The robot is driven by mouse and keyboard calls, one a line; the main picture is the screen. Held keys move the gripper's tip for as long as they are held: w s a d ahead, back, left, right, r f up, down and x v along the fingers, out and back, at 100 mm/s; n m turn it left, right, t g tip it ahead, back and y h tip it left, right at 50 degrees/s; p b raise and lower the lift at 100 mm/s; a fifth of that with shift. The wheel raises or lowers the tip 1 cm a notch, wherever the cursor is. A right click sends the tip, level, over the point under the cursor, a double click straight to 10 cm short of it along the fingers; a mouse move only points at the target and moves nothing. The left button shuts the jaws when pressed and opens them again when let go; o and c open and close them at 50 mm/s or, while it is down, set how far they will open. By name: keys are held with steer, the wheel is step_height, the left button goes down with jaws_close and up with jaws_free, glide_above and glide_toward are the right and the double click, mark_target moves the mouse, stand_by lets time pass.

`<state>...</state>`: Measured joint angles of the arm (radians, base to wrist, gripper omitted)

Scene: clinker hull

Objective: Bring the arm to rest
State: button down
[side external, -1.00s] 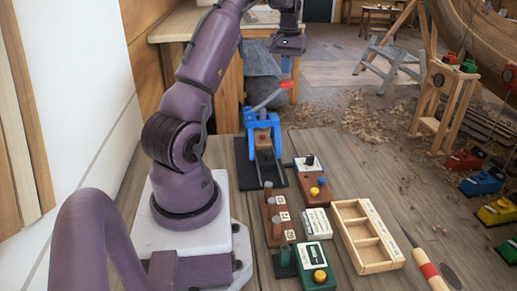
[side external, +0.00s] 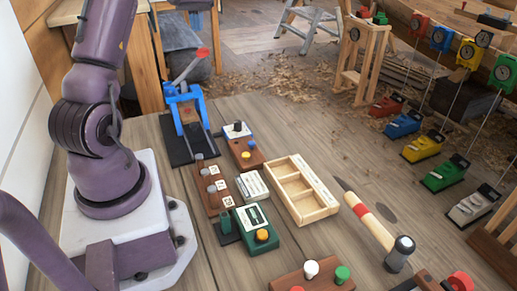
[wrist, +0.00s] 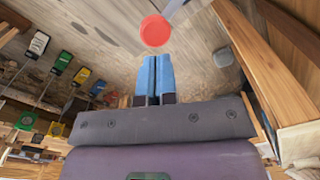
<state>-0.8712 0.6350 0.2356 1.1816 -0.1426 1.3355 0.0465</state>
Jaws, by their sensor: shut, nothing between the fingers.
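My gripper (wrist: 153,76) shows in the wrist view as two blue fingers side by side, shut with nothing between them. A round red knob (wrist: 155,30) appears just beyond the fingertips in that picture; I cannot tell how far apart they are. In the side external view my arm rises from its white base plate and leaves the top of the picture, so the fingers cannot be made out there. The blue lever press (side external: 184,106) stands on its dark base, with its red-tipped lever (side external: 203,52) raised.
On the bench are a wooden compartment tray (side external: 328,208), a green box with a yellow knob (side external: 256,228), a brown block with grey pegs (side external: 212,186) and a red-banded tool (side external: 370,218). Coloured blocks (side external: 423,147) lie at right. Shavings cover the floor behind.

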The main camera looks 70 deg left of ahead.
steer(key=shift+s+d+f, duration=0.2)
steer(key=shift+f, duration=0.35)
steer(key=shift+s+d+f, duration=0.2)
steer(key=shift+f, duration=0.35)
steer(key=w+d+r+m+t, duration=0.1)
steer(key=d+r+m, duration=0.2)
steer(key=d, duration=0.9)
steer(key=d+r+m+t, duration=0.1)
steer(key=d+r+m, duration=0.1)
steer(key=d, duration=1.1)
steer(key=s+d+r+m+t, duration=0.1)
steer(key=s+d+m, duration=0.2)
steer(key=d, duration=0.5)
steer(key=s+d+r+m+t, duration=0.1)
steer(key=s+d+m, duration=0.3)
steer(key=d, duration=0.4)
steer(key=shift+d+t, duration=0.2)
steer(key=shift+t, duration=0.6)
